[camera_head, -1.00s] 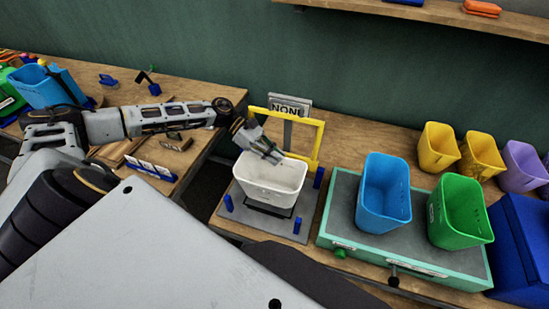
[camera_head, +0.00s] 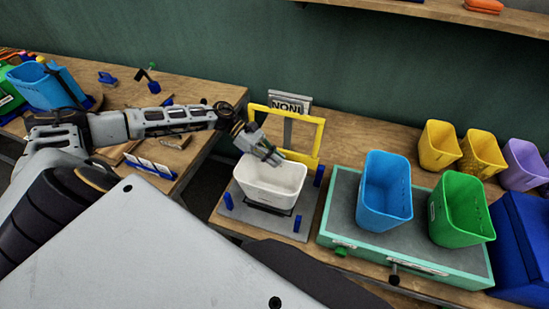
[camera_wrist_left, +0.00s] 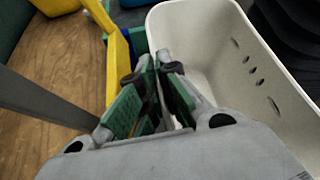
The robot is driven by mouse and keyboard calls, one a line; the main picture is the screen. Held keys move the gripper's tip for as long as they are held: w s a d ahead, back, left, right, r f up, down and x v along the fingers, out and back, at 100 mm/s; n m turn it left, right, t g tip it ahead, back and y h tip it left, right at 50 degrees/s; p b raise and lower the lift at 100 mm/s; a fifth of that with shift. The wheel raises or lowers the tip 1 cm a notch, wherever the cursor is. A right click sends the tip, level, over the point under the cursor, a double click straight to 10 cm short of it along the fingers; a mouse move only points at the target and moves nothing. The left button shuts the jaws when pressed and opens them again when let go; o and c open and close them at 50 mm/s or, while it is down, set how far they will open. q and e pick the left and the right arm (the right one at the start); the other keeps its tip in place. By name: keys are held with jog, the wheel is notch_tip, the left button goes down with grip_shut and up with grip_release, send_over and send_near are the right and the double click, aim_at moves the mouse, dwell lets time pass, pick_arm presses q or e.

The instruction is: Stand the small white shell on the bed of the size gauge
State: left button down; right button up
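The small white shell (camera_head: 270,188), an open tub, is upright over the bed of the size gauge (camera_head: 228,210), a grey plate with blue posts and a dark support under the shell. I cannot tell whether its base bears fully on the support. My left gripper (camera_head: 273,158) is at the shell's back rim. In the left wrist view the shell (camera_wrist_left: 240,75) fills the right side, and the gripper (camera_wrist_left: 157,70) has its green-padded fingers closed on either side of the wall. The fingers hide part of the rim. My right gripper is not in view.
A yellow frame (camera_head: 319,140) and a sign (camera_head: 288,105) stand behind the shell. To the right, a blue tub (camera_head: 384,195) and a green tub (camera_head: 460,212) stand on a teal-edged platform (camera_head: 345,190). Yellow tubs (camera_head: 438,147) and a lilac one (camera_head: 522,165) are behind.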

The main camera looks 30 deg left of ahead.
pick_arm(q)
jog(key=shift+f, duration=0.25)
jog(key=c, duration=1.6)
grip_release()
jog(key=shift+c, duration=0.2)
jog(key=shift+r, duration=0.25)
jog(key=shift+r+p, duration=0.5)
jog(key=shift+p, duration=0.05)
jog(key=shift+a, duration=0.4)
jog(key=b+v, duration=0.2)
jog(key=v, duration=0.9)
jog(key=shift+r, duration=0.15)
jog(key=shift+s, duration=0.1)
